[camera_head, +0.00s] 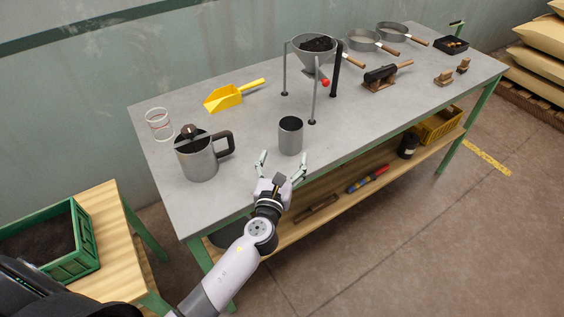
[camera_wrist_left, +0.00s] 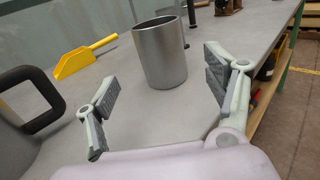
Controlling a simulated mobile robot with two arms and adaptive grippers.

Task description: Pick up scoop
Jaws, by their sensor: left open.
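The yellow scoop (camera_head: 224,98) lies on the grey table top (camera_head: 250,130) toward the back left, its handle pointing right. It also shows in the left wrist view (camera_wrist_left: 76,62), beyond my gripper and to the left. My left gripper (camera_head: 281,161) is open and empty at the table's front edge, well apart from the scoop. In the left wrist view its fingers (camera_wrist_left: 163,108) are spread wide. A grey metal cup (camera_head: 291,136) stands upright just beyond the fingers. My right gripper does not show.
A metal jug with a black handle (camera_head: 197,158) stands left of the cup, and a glass (camera_head: 159,124) stands behind it. A funnel on a stand (camera_head: 315,60) rises right of the scoop. Pans (camera_head: 363,41) and small tools fill the far right. Table space between cup and scoop is clear.

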